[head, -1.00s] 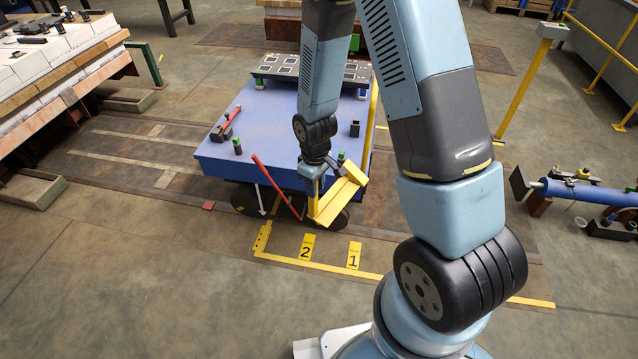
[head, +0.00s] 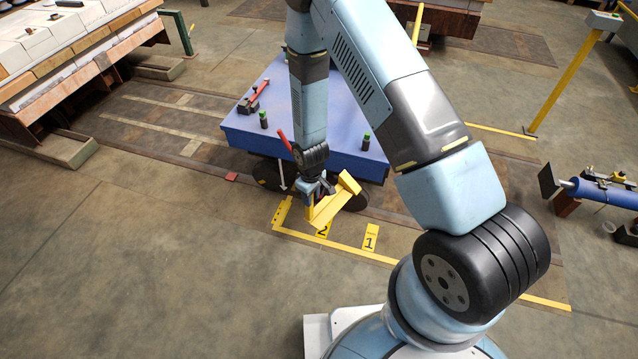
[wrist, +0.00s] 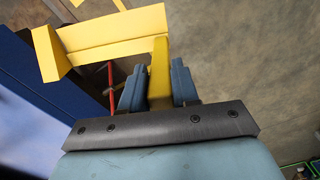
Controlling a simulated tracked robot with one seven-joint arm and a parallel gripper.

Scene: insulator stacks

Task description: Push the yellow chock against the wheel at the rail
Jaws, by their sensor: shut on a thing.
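The yellow chock (head: 330,207) is an angled block with a handle, held in front of the blue trolley (head: 290,140). It also shows across the upper part of the wrist view (wrist: 115,38). My gripper (head: 313,190) is shut on the chock's yellow handle, which shows between the two blue fingers in the wrist view (wrist: 159,85). The dark wheel (head: 354,196) at the trolley's near right shows just behind the chock. Another dark wheel (head: 266,174) is at the near left. I cannot tell whether the chock touches a wheel or the floor.
A red lever (head: 285,140) stands close to the left of my gripper. A blue cylinder (head: 604,193) is at the right. The floor at front left is clear.

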